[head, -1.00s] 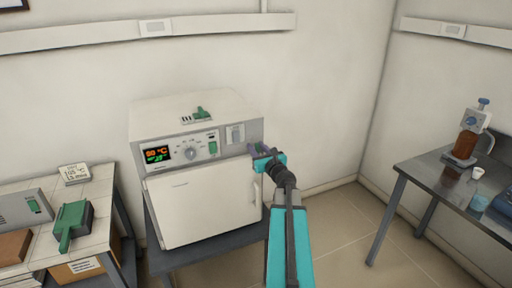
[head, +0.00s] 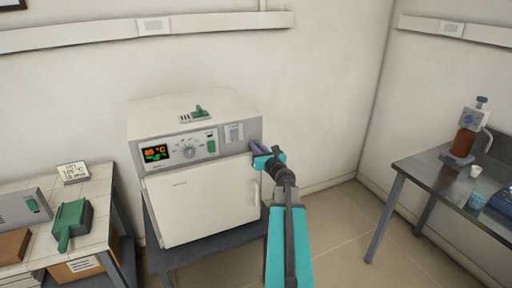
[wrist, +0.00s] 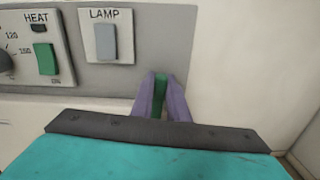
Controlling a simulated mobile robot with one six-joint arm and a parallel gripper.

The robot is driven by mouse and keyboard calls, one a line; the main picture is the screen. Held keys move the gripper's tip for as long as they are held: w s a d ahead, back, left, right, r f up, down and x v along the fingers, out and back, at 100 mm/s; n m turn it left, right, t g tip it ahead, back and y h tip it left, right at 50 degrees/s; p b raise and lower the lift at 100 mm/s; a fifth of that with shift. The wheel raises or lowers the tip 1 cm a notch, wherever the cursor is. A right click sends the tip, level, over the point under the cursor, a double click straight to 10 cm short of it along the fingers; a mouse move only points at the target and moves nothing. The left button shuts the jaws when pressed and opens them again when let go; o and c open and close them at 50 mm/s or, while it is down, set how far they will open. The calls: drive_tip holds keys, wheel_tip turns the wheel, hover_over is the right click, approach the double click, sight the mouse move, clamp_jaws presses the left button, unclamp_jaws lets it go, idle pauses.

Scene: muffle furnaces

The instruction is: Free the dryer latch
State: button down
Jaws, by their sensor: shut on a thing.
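The dryer (head: 200,205) is a white box oven with a grey control panel. Its door (head: 205,205) looks shut, with a vertical handle on the right side. The dryer latch (wrist: 160,92) is a small green piece at the panel's right end, right of the LAMP switch (wrist: 106,40). My gripper (head: 258,148) reaches the panel's right end. In the wrist view its two purple fingers (wrist: 160,84) are shut on the latch, one on each side. The latch's lower part is hidden behind my gripper's body.
The green HEAT switch (wrist: 45,60) is left of the LAMP switch. A small green-handled item (head: 198,112) lies on the dryer's top. A tiled bench (head: 95,205) stands at left, a metal table (head: 440,175) with a bottle dispenser (head: 467,135) at right. Floor between is clear.

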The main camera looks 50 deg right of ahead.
drive_tip(key=m, duration=0.2)
drive_tip(key=d+m, duration=0.1)
drive_tip(key=shift+s+f+m+p, duration=0.1)
drive_tip(key=shift+s+m+p, duration=0.1)
drive_tip(key=shift+m+p, duration=0.2)
drive_tip(key=shift+s+d+f+m+p, duration=0.15)
drive_tip(key=shift+f+m+p, duration=0.4)
drive_tip(key=shift+m, duration=1.4)
drive_tip(key=shift+s+d+f+m+p, duration=0.1)
drive_tip(key=shift+d+f+m+p, duration=0.15)
drive_tip(key=shift+m+p, duration=1.1)
drive_tip(key=shift+s+d+f+m+p, duration=0.1)
drive_tip(key=shift+d+f+m, duration=0.2)
drive_tip(key=shift+m, duration=2.2)
drive_tip(key=shift+a+f, duration=0.1)
drive_tip(key=c, duration=1.7)
unclamp_jaws()
